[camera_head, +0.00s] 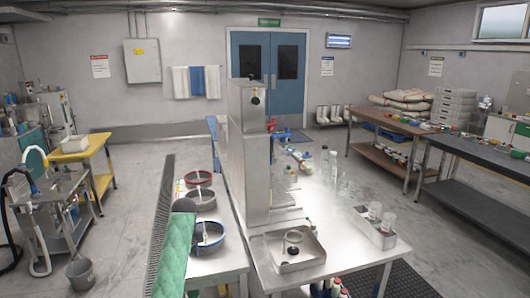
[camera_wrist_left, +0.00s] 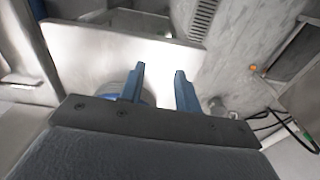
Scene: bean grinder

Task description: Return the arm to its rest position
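My left gripper (camera_wrist_left: 162,70) shows in the left wrist view, with its two blue fingers apart and nothing between their tips. A pale surface lies beyond the fingers, and a round grey object (camera_wrist_left: 148,97) is partly hidden behind the left finger. I cannot make out either arm or gripper in the head view. A tall grey metal machine (camera_head: 250,150) stands on the steel table (camera_head: 330,255) there. A metal tray (camera_head: 294,249) with small round items sits in front of it. My right gripper is in neither view.
A grey bucket (camera_head: 80,274) stands on the floor. A small tray (camera_head: 374,230) holds clear containers.

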